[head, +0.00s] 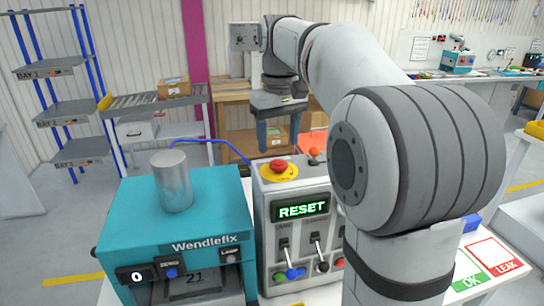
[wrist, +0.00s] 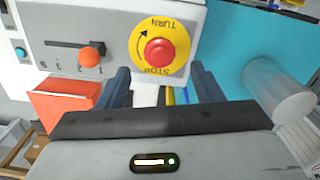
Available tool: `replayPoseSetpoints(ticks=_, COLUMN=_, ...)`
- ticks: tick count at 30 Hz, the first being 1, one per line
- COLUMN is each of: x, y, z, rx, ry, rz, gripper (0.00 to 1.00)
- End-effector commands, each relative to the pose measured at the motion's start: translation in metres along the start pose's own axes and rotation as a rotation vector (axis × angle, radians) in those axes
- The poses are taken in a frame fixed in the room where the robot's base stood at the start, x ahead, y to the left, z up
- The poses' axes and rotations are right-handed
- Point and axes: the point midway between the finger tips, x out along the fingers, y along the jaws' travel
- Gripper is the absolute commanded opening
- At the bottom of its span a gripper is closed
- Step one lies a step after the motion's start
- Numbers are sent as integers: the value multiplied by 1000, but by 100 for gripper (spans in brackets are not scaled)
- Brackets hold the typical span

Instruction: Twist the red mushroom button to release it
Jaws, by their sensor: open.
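The red mushroom button (head: 278,165) sits on a yellow disc (head: 268,174) on top of the grey control box (head: 262,215). In the wrist view the red button (wrist: 159,52) shows whole, and its yellow disc (wrist: 181,33) reads TURN and STOP with a curved arrow. My gripper (head: 264,143) points down above and behind the button in the head view. In the wrist view my open gripper (wrist: 165,78) has one blue finger on each side, with the button ahead between their lines. The jaws are empty and look apart from the button. The box's display (head: 301,209) reads RESET.
An orange slider knob (wrist: 91,56) stands beside the button. A teal Wendlefix machine (head: 150,220) with a grey cylinder (head: 172,181) on top stands left of the box. Levers (head: 318,243) and coloured buttons are on the box's front. An orange-red bin (wrist: 62,103) lies near one finger.

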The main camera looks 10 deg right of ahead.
Motion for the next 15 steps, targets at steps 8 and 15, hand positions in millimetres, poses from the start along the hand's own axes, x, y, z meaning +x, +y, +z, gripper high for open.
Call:
replayPoseSetpoints(ticks=8, x=39, y=0, z=1, rx=2, ry=-1, rz=0, gripper=60)
replayPoseSetpoints(ticks=15, x=47, y=1, z=0, rx=2, ry=1, rz=0, gripper=60)
